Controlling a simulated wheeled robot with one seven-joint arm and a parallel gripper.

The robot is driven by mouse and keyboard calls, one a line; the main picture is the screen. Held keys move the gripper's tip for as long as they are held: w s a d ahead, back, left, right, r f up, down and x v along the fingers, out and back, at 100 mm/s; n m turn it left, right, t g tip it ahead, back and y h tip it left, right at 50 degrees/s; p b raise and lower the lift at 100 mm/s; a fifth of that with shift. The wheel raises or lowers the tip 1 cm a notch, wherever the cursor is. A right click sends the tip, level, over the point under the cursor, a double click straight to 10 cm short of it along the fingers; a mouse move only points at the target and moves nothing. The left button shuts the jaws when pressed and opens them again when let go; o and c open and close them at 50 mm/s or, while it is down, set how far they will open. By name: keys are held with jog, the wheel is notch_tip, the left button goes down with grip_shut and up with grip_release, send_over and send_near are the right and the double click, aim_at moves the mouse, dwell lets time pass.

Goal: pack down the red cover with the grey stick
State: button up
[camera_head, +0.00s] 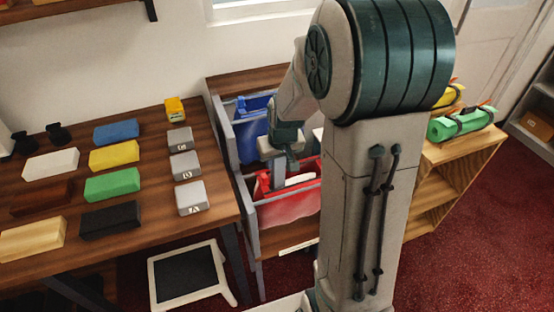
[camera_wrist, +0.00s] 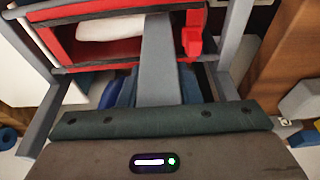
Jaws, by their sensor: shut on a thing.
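The red cover (camera_head: 288,208) hangs as a soft red bag in the nearer half of a grey-framed rack, with something white (camera_head: 300,180) at its mouth. It also shows at the top of the wrist view (camera_wrist: 95,58), with a white bundle (camera_wrist: 108,27) inside. My gripper (camera_head: 288,152) is just above the red bag, pointing down, and is shut. A long flat grey bar, which looks like the grey stick (camera_wrist: 158,60), runs from it toward the red bag. Whether the stick touches the cover cannot be told. My arm hides the bag's right side.
A blue bag (camera_head: 250,138) hangs behind the red one. The grey rack frame (camera_head: 231,150) surrounds both. The table (camera_head: 142,220) at left holds coloured blocks and grey boxes. A wooden shelf (camera_head: 468,153) with rolled bundles stands right. A step stool (camera_head: 187,277) is on the floor.

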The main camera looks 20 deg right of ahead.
jog(key=shift+r+p, duration=3.9)
jog(key=shift+r, duration=1.75)
jog(key=shift+f, duration=0.1)
